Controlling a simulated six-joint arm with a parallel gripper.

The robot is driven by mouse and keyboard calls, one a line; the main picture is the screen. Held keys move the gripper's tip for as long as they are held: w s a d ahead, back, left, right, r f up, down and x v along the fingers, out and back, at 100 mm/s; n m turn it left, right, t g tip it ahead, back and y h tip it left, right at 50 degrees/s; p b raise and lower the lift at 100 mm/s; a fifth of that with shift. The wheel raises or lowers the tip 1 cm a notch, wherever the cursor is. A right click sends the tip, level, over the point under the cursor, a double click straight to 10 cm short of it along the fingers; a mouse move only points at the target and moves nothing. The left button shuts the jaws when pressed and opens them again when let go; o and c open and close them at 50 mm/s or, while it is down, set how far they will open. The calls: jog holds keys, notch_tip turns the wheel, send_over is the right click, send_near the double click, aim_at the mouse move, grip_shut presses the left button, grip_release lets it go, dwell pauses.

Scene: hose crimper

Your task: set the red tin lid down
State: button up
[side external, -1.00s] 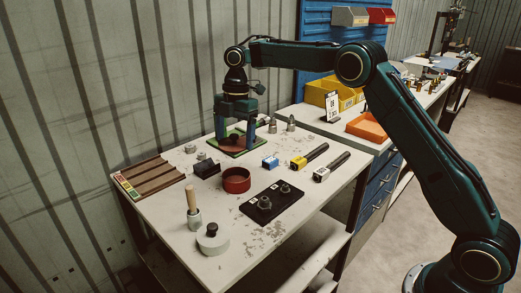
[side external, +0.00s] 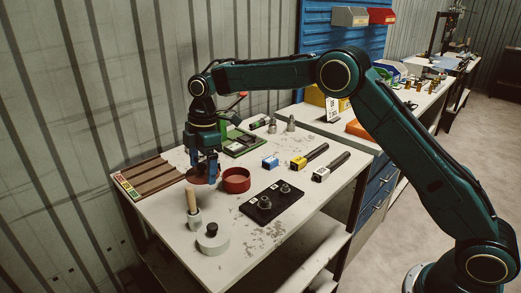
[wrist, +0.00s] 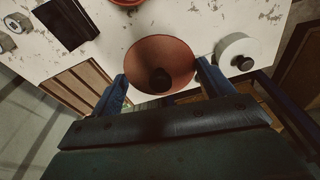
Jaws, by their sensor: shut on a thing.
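The red tin lid (wrist: 150,50) is a shallow red-brown disc with a black knob. In the wrist view it lies between my two blue fingers. My gripper (side external: 203,178) is shut on it, pointing down at the left part of the bench. In the side view the lid (side external: 197,181) is mostly hidden behind the fingers, low over the bench top. I cannot tell whether it touches the bench. The open red tin (side external: 236,186) stands just right of my gripper; its edge shows at the top of the wrist view (wrist: 125,3).
A wooden slotted rack (side external: 148,178) is to the left. A wooden-handled tool (side external: 193,203) and a pale round pot with a dark knob (side external: 212,243) stand in front. A black plate with fittings (side external: 270,204) lies to the right. A green tray (side external: 240,144) is behind.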

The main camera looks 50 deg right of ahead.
aim_at(200, 171)
jog(key=shift+s+a+f+m, duration=0.1)
jog(key=shift+a+f+m, duration=0.25)
jog(key=shift+a, duration=0.35)
jog(key=shift+f, duration=1.3)
jog(key=shift+f, duration=0.1)
jog(key=shift+f, duration=2.55)
jog(key=shift+f, duration=0.15)
jog(key=o, duration=0.9)
jog(key=shift+o, duration=0.2)
